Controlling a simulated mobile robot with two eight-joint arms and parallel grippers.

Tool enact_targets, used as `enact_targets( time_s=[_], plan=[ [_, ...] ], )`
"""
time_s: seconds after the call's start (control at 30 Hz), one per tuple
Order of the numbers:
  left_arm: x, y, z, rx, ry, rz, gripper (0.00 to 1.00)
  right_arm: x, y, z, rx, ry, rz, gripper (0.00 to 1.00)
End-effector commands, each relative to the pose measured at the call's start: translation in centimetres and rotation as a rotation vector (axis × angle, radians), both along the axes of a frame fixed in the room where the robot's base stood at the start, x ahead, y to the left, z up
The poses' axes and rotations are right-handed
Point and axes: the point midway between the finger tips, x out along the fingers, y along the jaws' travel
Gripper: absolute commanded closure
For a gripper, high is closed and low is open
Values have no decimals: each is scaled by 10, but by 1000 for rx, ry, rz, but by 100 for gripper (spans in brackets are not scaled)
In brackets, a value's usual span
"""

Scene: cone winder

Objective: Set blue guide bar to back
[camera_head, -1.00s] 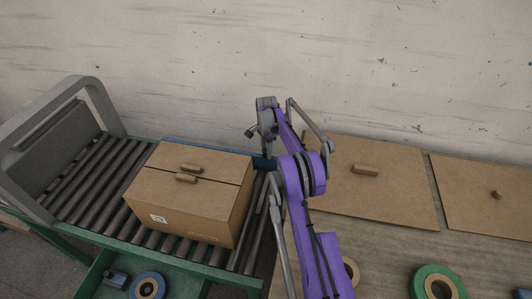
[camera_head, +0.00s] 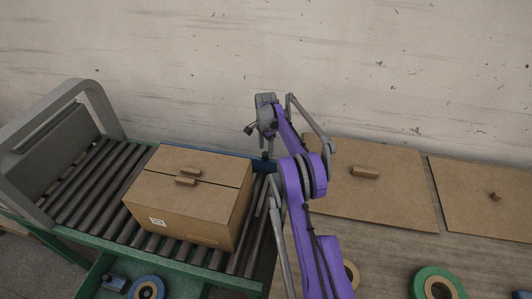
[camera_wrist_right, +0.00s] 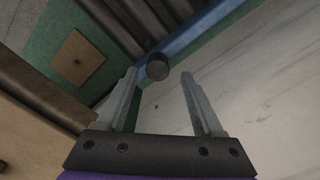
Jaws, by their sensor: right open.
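The blue guide bar (camera_head: 238,163) runs along the back edge of the roller conveyor, partly hidden behind the cardboard box. It also shows in the right wrist view (camera_wrist_right: 205,22), with a dark round knob (camera_wrist_right: 157,67) on it. My right gripper (camera_head: 266,152) reaches down over the bar's right end. In the right wrist view, its two fingers (camera_wrist_right: 160,76) are apart, with the knob between and just beyond their tips. I cannot tell whether a finger touches it. My left gripper is not in view.
The cardboard box (camera_head: 190,195) stands on the conveyor rollers (camera_head: 85,190), left of my right arm. A board with a wooden handle (camera_head: 385,205) lies on the table to the right. A green ring (camera_head: 438,284) lies in front. The wall is close behind.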

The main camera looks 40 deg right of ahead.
Motion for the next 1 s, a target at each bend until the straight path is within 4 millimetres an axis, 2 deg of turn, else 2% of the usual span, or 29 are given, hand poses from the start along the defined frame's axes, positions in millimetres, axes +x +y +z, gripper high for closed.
enact_targets(
  time_s=[0.03,0.2,0.4,0.57,1.0],
  plan=[
    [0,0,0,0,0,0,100,0,0,12,0,0,0,31],
    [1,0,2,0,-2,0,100,0,0,47,0,-1,0,31],
    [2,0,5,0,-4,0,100,1,-1,73,-1,-1,0,31],
    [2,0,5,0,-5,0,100,0,-1,80,-1,-1,0,31],
    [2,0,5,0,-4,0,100,0,-1,80,-1,-1,0,31]
  ],
)
